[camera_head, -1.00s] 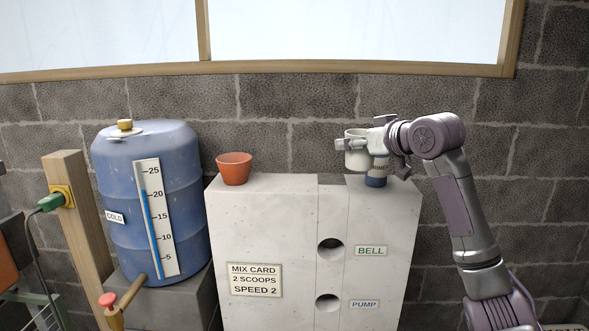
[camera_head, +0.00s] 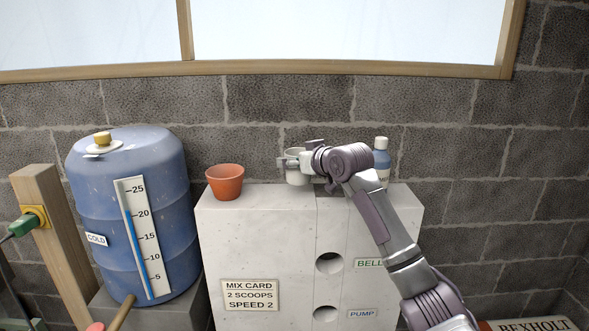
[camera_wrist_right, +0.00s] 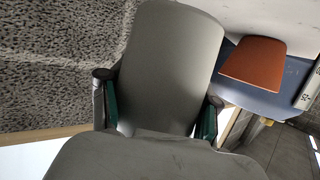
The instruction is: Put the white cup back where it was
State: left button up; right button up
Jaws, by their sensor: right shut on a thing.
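The white cup (camera_head: 297,174) is upright in my right gripper (camera_head: 298,160), over the middle of the pale block's top. I cannot tell whether its base touches the block. In the right wrist view the cup (camera_wrist_right: 172,55) looks grey and fills the middle, with a finger of the right gripper (camera_wrist_right: 158,90) on each side. My left gripper is out of view.
The pale block (camera_head: 260,235) has two round holes and labels on its front. A blue barrel (camera_head: 125,200) with a level scale stands left of it. A brick wall (camera_head: 440,150) is close behind. The block top between pot and cup is clear.

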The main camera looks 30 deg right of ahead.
aim_at(295, 174)
jog(key=shift+s+d+f+p, duration=0.1)
jog(key=shift+s+f+p, duration=0.15)
jog(key=shift+f+p, duration=0.65)
notch_tip(295, 174, down, 2)
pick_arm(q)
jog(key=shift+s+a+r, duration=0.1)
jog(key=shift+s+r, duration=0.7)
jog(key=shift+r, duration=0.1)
pick_arm(e)
jog(key=shift+f, duration=0.15)
jog(key=o, duration=1)
jog(key=shift+o, duration=1.1)
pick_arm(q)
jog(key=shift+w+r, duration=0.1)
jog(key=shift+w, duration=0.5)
